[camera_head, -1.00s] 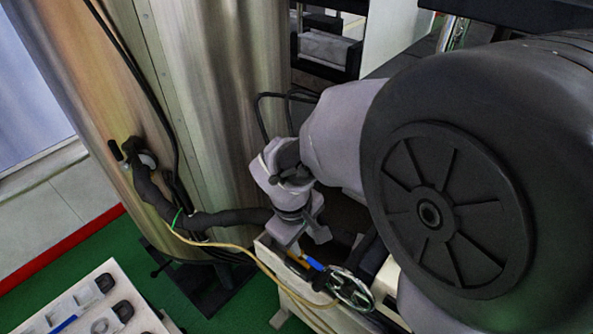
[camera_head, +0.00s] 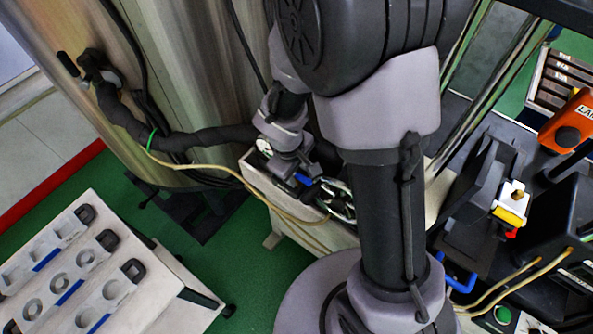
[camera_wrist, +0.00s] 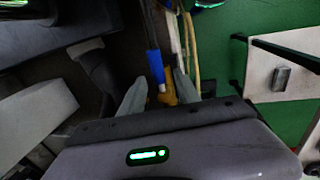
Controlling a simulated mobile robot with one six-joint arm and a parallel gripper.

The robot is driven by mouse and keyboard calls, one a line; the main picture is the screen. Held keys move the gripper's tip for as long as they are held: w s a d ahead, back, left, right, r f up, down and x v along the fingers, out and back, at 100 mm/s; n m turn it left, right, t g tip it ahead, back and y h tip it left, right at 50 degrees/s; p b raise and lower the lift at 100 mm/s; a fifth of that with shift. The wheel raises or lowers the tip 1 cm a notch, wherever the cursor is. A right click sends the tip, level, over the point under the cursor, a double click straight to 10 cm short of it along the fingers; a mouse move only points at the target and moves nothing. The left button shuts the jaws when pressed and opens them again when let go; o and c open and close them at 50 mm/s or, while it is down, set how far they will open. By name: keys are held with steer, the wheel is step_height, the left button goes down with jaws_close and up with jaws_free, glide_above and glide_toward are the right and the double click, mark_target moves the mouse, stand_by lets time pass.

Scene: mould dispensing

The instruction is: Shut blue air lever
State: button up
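The blue air lever (camera_head: 304,180) shows just beside my gripper (camera_head: 291,168) in the head view. In the wrist view the lever (camera_wrist: 154,62) is a blue sleeve pointing up the picture, with a yellow, brass-like part (camera_wrist: 167,92) below it. My gripper's two grey fingers (camera_wrist: 158,92) stand apart, one on each side of the yellow part, just below the blue sleeve. I cannot tell whether either finger touches it. My gripper's body hides what lies below.
A yellow hose (camera_head: 235,173) runs from the wrapped pipe (camera_head: 190,140) to the valve area. A white mould table (camera_head: 150,292) stands lower left. A black bench with an orange device (camera_head: 570,125) is at right.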

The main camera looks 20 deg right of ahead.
jaws_close()
stand_by(1.4)
